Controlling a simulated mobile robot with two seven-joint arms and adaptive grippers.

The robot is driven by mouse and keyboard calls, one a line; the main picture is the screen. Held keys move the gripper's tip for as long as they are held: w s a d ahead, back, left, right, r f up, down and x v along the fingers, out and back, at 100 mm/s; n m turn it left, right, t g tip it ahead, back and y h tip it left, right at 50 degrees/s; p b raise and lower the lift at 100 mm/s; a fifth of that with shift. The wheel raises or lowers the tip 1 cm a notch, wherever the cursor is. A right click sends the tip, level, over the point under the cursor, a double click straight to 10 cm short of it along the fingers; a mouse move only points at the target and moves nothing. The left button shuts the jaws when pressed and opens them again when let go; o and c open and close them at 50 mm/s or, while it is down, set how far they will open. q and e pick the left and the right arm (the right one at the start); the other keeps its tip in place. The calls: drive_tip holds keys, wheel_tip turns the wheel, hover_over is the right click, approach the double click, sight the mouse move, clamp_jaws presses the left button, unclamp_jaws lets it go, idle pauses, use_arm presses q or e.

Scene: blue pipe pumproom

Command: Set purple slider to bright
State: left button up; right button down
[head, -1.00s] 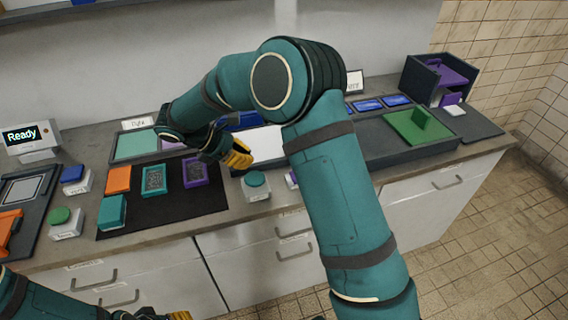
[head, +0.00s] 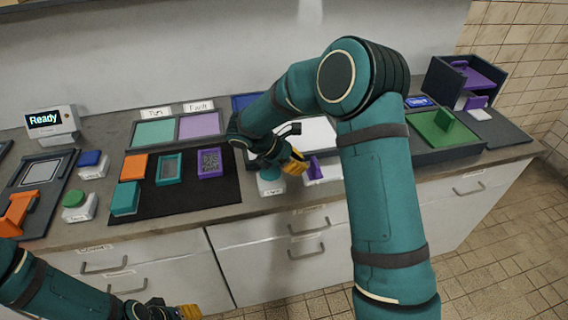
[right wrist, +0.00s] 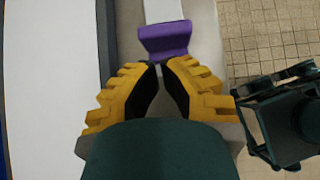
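The purple slider (head: 314,167) is an upright purple knob on a white base at the counter's front edge. In the right wrist view its purple knob (right wrist: 165,42) sits just beyond my fingertips, on a pale strip (right wrist: 163,10). My right gripper (head: 299,161) is just left of the knob in the head view. In the right wrist view its yellow fingers (right wrist: 160,67) have their tips almost together with nothing between them. A small gap seems to separate them from the knob. No bright marking is readable. My left gripper (head: 188,312) is low at the bottom edge, partly cut off.
A teal round button (head: 270,174) stands left of the slider. A white panel (head: 318,132) lies behind it. A black mat (head: 190,195) with coloured frames is further left. The floor in front is free.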

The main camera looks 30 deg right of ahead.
drive_tip(key=shift+s+d, duration=0.2)
drive_tip(key=shift+d, duration=0.4)
use_arm(q)
drive_tip(key=shift+f, duration=0.15)
use_arm(e)
drive_tip(key=d, duration=0.3)
drive_tip(key=s+d+p, duration=0.1)
drive_tip(key=d, duration=0.2)
drive_tip(key=s+d, duration=0.1)
drive_tip(key=d, duration=0.2)
drive_tip(key=shift+s+d+p, duration=0.1)
drive_tip(key=shift+d+p, duration=0.1)
drive_tip(key=shift+p, duration=0.1)
use_arm(q)
drive_tip(key=shift+s+r, duration=0.15)
drive_tip(key=shift+r, duration=0.7)
